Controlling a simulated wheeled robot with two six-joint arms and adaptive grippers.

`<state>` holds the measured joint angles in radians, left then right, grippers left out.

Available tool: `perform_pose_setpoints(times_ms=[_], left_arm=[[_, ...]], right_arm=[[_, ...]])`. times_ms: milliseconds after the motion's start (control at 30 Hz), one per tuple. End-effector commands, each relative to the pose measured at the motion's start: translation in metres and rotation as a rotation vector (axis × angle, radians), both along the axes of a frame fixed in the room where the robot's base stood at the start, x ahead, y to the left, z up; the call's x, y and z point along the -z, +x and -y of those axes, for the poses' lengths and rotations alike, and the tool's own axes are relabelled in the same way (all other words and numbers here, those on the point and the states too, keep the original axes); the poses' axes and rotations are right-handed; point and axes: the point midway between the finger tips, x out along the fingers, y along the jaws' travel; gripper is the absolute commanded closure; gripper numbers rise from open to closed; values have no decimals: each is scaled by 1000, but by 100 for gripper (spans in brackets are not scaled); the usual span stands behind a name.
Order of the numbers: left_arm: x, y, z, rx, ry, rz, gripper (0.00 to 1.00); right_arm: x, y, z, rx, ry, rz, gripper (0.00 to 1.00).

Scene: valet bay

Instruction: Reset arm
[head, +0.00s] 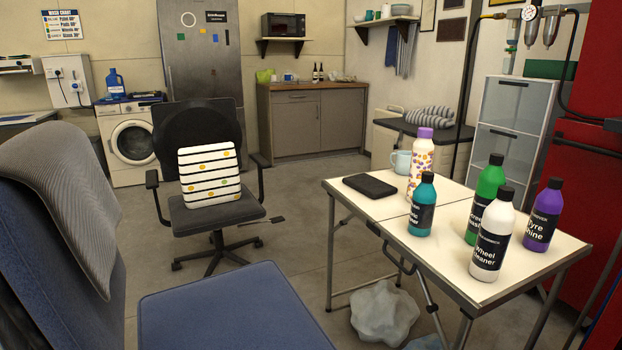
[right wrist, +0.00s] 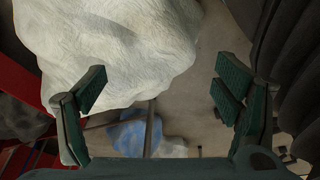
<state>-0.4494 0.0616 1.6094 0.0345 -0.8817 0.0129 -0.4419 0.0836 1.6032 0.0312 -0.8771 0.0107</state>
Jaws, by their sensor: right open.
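My right gripper (right wrist: 160,90) shows in the right wrist view with its two green fingers spread wide apart. Nothing is between its fingertips. A large whitish crumpled mass (right wrist: 120,45) lies beyond the left finger; I cannot tell whether it touches. Neither gripper shows in the head view, and my left gripper is in no view.
A blue seat (head: 230,310) fills the front. An office chair (head: 205,190) holds a striped cushion (head: 209,172). Open floor lies between.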

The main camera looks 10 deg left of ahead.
Motion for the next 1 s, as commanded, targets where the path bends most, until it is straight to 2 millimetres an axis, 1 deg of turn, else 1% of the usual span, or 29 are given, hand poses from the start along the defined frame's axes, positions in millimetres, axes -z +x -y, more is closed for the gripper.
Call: perform_pose_setpoints(times_ms=[33, 67, 100, 167, 267, 400, 500, 600, 700, 1000], left_arm=[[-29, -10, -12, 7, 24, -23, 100], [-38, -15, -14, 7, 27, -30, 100], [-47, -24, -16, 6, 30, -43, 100], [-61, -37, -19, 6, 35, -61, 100], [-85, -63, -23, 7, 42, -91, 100], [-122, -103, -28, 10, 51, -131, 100], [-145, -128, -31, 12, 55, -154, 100], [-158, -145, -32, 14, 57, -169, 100], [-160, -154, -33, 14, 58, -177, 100], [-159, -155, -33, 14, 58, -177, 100]], right_arm=[[-29, -12, 3, 2, -5, -25, 17], [-37, -18, 5, 3, -7, -35, 17], [-47, -27, 6, 5, -10, -48, 17], [-60, -41, 9, 6, -15, -66, 17], [-85, -66, 13, 6, -22, -95, 17], [-122, -106, 18, 5, -29, -136, 17], [-144, -131, 20, 2, -33, -160, 17], [-157, -149, 21, 1, -36, -175, 17], [-160, -158, 22, 0, -36, -183, 17], [-159, -158, 22, 0, -36, -183, 17]])
